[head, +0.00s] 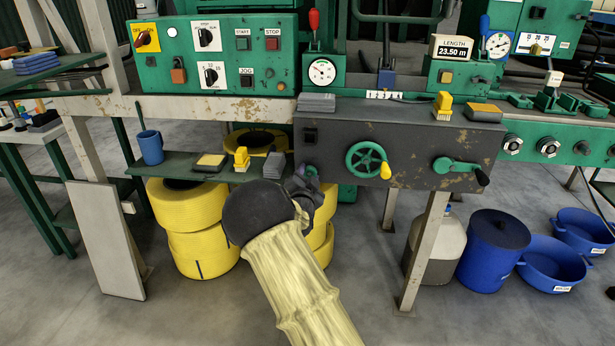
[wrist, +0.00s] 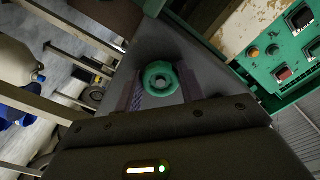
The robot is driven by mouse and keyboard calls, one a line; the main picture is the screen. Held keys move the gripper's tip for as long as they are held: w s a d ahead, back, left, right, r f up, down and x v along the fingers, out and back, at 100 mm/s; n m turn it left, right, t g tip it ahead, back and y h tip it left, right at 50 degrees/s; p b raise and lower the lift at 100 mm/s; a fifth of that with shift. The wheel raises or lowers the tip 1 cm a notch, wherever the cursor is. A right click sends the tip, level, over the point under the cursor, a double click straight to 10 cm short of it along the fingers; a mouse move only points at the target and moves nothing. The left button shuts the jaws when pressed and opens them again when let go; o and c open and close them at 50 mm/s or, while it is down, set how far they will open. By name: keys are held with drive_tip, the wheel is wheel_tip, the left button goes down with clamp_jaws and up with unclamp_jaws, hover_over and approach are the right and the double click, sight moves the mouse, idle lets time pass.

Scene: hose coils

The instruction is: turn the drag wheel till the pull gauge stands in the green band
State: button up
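A small green wheel (wrist: 161,78) with a grey hub sits between the two fingers of my gripper (wrist: 161,88) in the wrist view. The fingers stand apart on either side of it; I see no clear contact. In the head view my gripper (head: 306,178) is at the lower left end of the dark panel (head: 425,128) and hides that wheel. A larger green handwheel (head: 365,160) with a yellow knob is further right on the panel. A white round dial (head: 322,72) stands above the panel's left end; its needle and any green band are too small to read.
A green crank (head: 456,166) is at the panel's right. A low shelf (head: 180,166) holds a blue mug (head: 150,147) left of my gripper. Yellow hose coils (head: 196,205) stand below. A second dial (head: 498,44) is at the upper right. Blue tubs (head: 553,265) stand on the floor.

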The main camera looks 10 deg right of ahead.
drive_tip(key=shift+r+n, duration=0.1)
drive_tip(key=shift+n, duration=0.2)
drive_tip(key=n, duration=0.7)
drive_tip(key=shift+d+r+n, duration=0.1)
drive_tip(key=shift+d+n, duration=0.1)
drive_tip(key=shift+n, duration=0.2)
drive_tip(key=n+p, duration=0.1)
drive_tip(key=n, duration=0.2)
drive_tip(key=shift+n, duration=0.3)
drive_tip(key=shift+n+p, duration=0.45)
drive_tip(key=shift+n, duration=1.45)
drive_tip(key=o, duration=1)
